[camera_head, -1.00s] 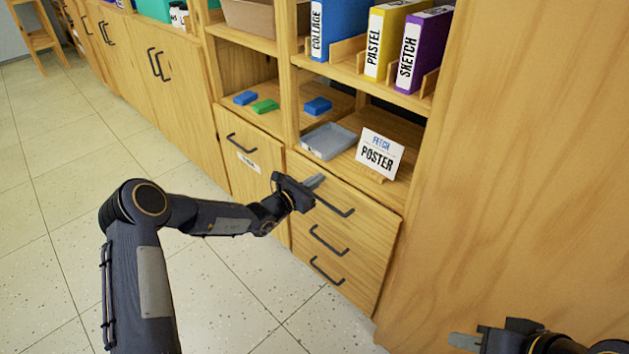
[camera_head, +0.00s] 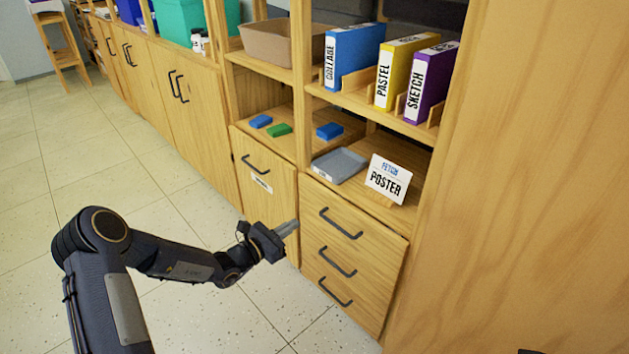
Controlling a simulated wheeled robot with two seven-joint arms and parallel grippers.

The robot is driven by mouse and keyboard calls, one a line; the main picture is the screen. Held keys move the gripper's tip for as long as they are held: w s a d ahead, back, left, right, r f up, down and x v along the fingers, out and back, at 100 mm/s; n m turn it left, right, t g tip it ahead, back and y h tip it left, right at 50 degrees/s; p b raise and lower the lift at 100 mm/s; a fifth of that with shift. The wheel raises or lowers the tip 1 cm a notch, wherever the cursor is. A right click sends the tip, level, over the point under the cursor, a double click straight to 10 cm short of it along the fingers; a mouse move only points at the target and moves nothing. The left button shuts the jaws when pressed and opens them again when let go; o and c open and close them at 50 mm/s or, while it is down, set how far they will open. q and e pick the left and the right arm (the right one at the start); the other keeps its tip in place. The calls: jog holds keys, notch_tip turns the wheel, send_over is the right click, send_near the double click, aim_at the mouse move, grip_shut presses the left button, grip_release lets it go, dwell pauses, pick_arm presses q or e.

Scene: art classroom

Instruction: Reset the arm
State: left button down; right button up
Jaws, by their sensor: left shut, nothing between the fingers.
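My left arm comes in from the lower left. Its gripper (camera_head: 286,229) is shut and empty, in front of the wooden cabinet's lower front, left of the middle drawer handle (camera_head: 337,263). It looks apart from the handles, though the exact gap to the cabinet front cannot be told. All three drawers on the right look shut. The cupboard door (camera_head: 265,185) left of them looks shut too. Of my right arm only a small dark piece shows at the bottom edge; its gripper is out of view.
A grey tray (camera_head: 339,165) and a "Fetch Poster" sign (camera_head: 388,180) stand on the shelf above the drawers, with blue and green blocks (camera_head: 279,130) nearby. Binders (camera_head: 354,55) stand higher up. A tall wooden panel (camera_head: 530,180) closes off the right. The tiled floor (camera_head: 150,190) at left is clear.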

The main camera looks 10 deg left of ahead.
pick_arm(q)
jog(key=s+d+r+m+g+h, duration=0.1)
jog(key=s+d+r+m+g, duration=0.25)
jog(key=s+r+m, duration=0.45)
jog(key=s+d+r+m+g+h, duration=0.1)
jog(key=s+d+r+m+g, duration=0.1)
jog(key=s+r+m+g, duration=0.45)
jog(key=s+a+m+t+y, duration=0.1)
jog(key=s+a+m+y, duration=0.25)
jog(key=s, duration=0.45)
jog(key=s+a+m+y, duration=0.3)
jog(key=s+m, duration=0.1)
jog(key=s, duration=0.4)
jog(key=s+a+m+t+y, duration=0.1)
jog(key=s+a+m+y, duration=0.25)
jog(key=s, duration=0.35)
notch_tip(320, 180, up, 24)
jog(key=m+p, duration=0.1)
jog(key=p, duration=2.3)
jog(key=shift+s+d+r+p, duration=0.25)
jog(key=shift+s+p, duration=0.05)
